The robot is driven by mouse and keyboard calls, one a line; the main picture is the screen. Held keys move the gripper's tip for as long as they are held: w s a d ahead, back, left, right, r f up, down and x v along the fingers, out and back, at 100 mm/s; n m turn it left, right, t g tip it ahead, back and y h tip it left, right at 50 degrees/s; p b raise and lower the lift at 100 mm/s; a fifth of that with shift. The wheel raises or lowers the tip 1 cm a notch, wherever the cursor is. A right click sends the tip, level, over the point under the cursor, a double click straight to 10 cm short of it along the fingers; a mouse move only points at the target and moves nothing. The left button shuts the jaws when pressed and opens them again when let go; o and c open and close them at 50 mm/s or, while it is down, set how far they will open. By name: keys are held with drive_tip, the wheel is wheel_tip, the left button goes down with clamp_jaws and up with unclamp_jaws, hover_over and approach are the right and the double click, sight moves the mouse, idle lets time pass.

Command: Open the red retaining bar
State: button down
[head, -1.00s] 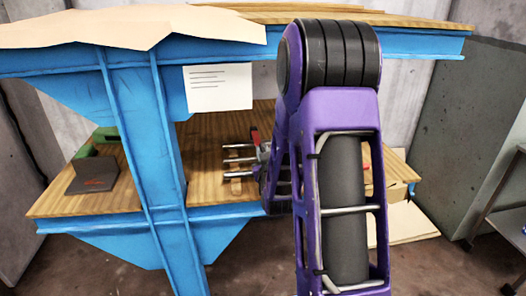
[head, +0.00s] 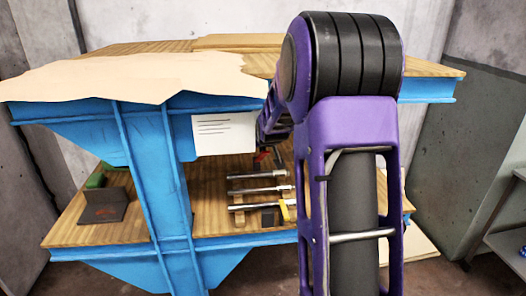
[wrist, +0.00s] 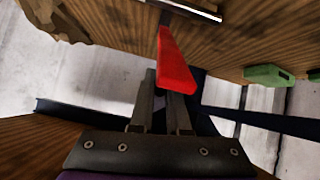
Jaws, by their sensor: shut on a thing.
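The red retaining bar (wrist: 174,60) is in the upper middle of the wrist view, with its wide end at my fingertips. My gripper (wrist: 166,86) is shut on that end. In the head view only a small bit of the red bar (head: 262,156) shows, behind the metal rods on the lower shelf. There my forearm comes in from above, and my gripper's fingers cannot be made out. Several metal rods (head: 258,190) lie side by side on wooden supports in front of the bar.
The fixture stands on the lower wooden shelf (head: 100,228) of a blue steel bench, under the upper shelf (head: 440,72). A blue post (head: 160,170) stands left of it. A dark block (head: 97,207) is at the far left. A green piece (wrist: 268,75) shows in the wrist view.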

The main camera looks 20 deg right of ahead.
drive_tip(key=shift+w+d+r, duration=0.25)
drive_tip(key=shift+w+r, duration=0.1)
drive_tip(key=shift+g, duration=0.3)
